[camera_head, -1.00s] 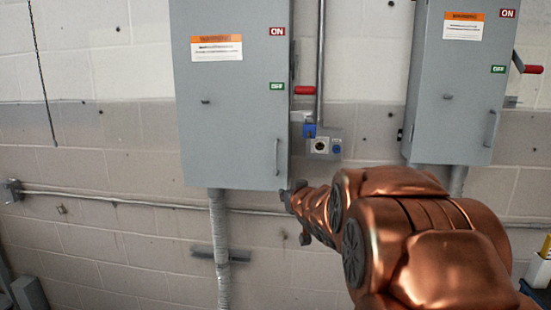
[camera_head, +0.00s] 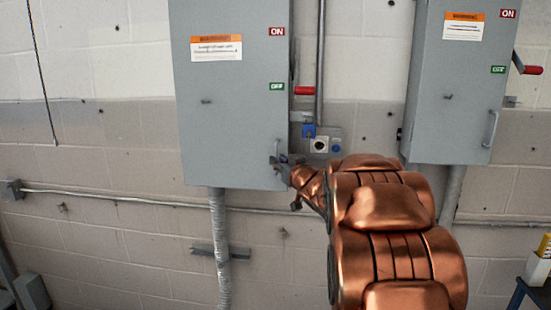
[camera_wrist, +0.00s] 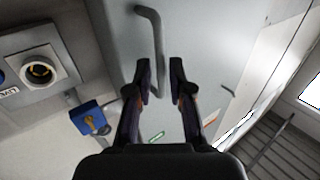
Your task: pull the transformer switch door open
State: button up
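The transformer switch door is the grey front of the left wall box (camera_head: 228,120), and it looks closed. Its bar handle (camera_head: 277,150) is near the lower right edge of the door. In the wrist view the door (camera_wrist: 205,45) fills the middle and the handle (camera_wrist: 152,40) stands at the top centre. My gripper (camera_wrist: 162,80) is open, its two dark fingers apart on either side of the handle's lower end. Contact with the handle cannot be told. In the head view my gripper (camera_head: 282,165) is at the handle's lower end, small and partly hidden by my arm.
A red lever (camera_head: 304,91) sticks out at the box's right side. A socket plate (camera_head: 320,146) and a blue padlock (camera_head: 309,131) are just right of the door. A second grey box (camera_head: 455,110) hangs further right. A pipe (camera_head: 130,201) runs along the wall below.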

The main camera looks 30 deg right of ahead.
jog(key=shift+w+d, duration=0.15)
jog(key=shift+w, duration=1.15)
grip_shut()
